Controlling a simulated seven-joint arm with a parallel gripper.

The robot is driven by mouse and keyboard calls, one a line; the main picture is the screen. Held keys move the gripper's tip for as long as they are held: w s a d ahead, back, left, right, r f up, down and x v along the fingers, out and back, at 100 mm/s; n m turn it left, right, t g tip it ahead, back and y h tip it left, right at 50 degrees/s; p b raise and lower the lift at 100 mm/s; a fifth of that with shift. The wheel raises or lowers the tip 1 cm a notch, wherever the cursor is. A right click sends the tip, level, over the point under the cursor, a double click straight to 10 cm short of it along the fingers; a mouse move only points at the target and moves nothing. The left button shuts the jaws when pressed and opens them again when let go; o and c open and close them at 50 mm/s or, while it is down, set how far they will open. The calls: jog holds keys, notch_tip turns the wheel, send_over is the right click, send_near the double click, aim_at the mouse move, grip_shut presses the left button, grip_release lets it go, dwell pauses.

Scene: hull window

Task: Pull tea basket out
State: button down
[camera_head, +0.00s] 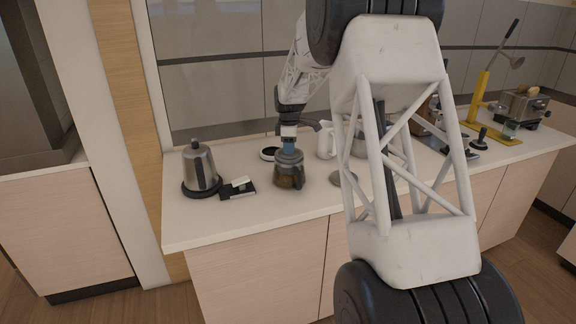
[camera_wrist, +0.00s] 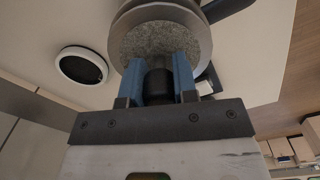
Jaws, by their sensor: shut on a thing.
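The glass teapot (camera_head: 290,178) with dark brown contents stands on the counter, left of the middle in the head view. The tea basket's grey round top (camera_head: 289,157) is at the pot's mouth; how deep the basket sits cannot be told. In the wrist view the basket (camera_wrist: 160,38) shows as a round metal rim with a speckled grey-green face. My gripper (camera_head: 288,147) comes down from above. Its blue fingers (camera_wrist: 158,70) are shut on the dark knob in the middle of the basket's top.
A steel kettle (camera_head: 200,168) and a small black and white item (camera_head: 237,188) stand to the left. A round white-rimmed black dish (camera_head: 268,153) lies behind the pot. A white jug (camera_head: 325,140) is to the right. My arm hides part of the counter (camera_head: 225,222); its front strip is clear.

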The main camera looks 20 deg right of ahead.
jog(key=shift+r, duration=0.2)
jog(key=shift+r, duration=5.25)
